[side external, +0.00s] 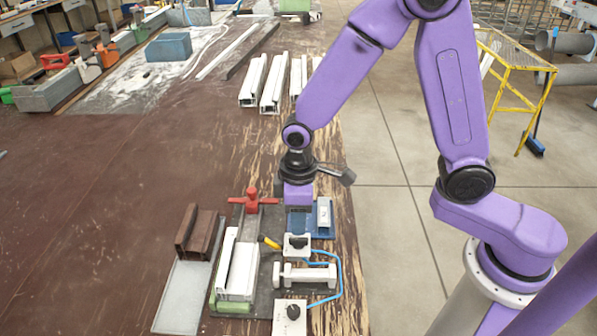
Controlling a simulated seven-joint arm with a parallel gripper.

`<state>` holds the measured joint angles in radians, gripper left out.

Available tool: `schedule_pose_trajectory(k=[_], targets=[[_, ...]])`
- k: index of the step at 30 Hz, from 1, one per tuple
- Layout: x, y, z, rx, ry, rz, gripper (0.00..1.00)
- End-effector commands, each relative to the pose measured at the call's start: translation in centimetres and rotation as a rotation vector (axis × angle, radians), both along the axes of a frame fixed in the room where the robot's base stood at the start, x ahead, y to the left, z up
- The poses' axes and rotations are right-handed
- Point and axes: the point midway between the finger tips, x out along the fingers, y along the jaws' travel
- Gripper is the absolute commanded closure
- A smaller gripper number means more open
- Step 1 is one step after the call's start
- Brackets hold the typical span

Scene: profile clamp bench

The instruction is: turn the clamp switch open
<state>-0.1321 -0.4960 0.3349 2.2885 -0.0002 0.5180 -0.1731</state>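A white box with a dark knob (297,242) sits on the dark fixture plate near the table's right edge. A second white box with a dark round knob (293,312) sits at the front. I cannot tell which is the clamp switch. A pale clamp cylinder (305,274) lies between them, and a blue hose (339,280) runs past it to the front box. My gripper (299,214) points down just behind the rear knob box and appears apart from it. Its fingertips are too small and partly hidden to tell whether they are open or shut.
A white profile (238,270) lies left of the switches, with a red handle (252,201) behind it. A blue block with a white part (324,216) stands right of my gripper. Brown profiles (200,234) lie further left. The table's left middle is clear.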

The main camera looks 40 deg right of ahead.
Motion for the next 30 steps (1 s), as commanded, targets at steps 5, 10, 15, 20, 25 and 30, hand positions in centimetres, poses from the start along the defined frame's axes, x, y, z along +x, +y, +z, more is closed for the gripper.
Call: schedule_pose_trajectory(k=[5,10,15,20,25,30], targets=[[0.1,0.1,3.3,0.004,-0.006,0.001,0.62],[0.1,0.1,6.6,0.005,-0.006,0.000,0.62],[0.1,0.1,9.5,0.004,-0.005,0.000,0.62],[0.1,0.0,11.1,0.001,-0.003,0.001,0.62],[0.0,0.0,11.6,0.001,-0.001,0.001,0.62],[0.0,0.0,11.6,0.000,0.000,0.001,0.62]])
